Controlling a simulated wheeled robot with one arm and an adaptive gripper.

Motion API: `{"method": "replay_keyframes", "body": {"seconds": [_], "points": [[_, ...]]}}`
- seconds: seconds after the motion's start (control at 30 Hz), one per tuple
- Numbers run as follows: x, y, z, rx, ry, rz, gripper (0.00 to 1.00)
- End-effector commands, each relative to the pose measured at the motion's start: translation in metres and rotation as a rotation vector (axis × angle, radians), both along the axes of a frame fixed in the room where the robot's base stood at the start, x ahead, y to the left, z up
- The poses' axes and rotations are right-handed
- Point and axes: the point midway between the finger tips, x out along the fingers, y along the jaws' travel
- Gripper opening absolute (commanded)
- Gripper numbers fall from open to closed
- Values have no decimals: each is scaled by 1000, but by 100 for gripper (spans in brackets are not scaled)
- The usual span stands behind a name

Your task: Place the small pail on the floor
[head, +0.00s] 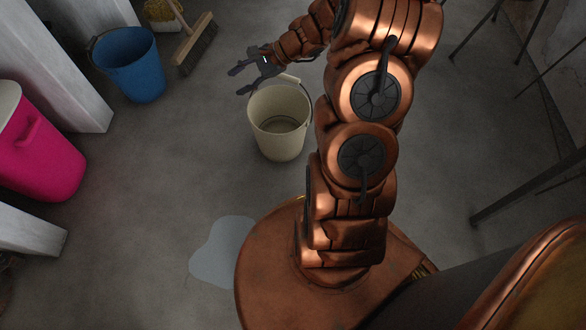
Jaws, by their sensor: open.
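A small cream pail (280,137) stands upright on the grey floor (165,150), close in front of my base. Its inside looks empty. Its thin wire handle, with a pale grip, shows at the far side of the rim. My gripper (239,83) is open and empty, with its dark fingers pointing left, just beyond the pail's upper left rim. The fingers appear apart from the pail; whether the gripper's underside touches the handle is hard to tell.
A blue bucket (130,70) and a broom (195,45) are at the upper left, near a yellowish container (163,14). A pink bin (38,148) stands at the left edge. A pale puddle (222,255) lies beside my base. Dark thin legs (510,195) stand at right. Floor left of the pail is clear.

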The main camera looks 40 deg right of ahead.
Motion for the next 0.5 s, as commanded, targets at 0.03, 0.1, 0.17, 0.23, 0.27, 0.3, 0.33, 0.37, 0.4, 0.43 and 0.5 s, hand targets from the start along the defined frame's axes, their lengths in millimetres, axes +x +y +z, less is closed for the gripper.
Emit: {"method": "replay_keyframes", "body": {"seconds": [0.03,0.1,0.17,0.23,0.27,0.3,0.33,0.37,0.4,0.43,0.5], "points": [[-8,21,12,-27,-14,78,47],[-23,47,24,-61,-26,181,47],[-38,68,32,-89,-32,272,47],[-57,89,42,-125,-42,374,47],[-65,97,46,-140,-45,418,47],[-77,107,50,-162,-49,474,47],[-85,114,54,-180,-53,515,47],[-94,120,57,-196,-56,556,47],[-107,128,60,-218,-58,610,47],[-116,133,63,-234,-59,653,47],[-140,144,68,-272,-60,748,47]]}}
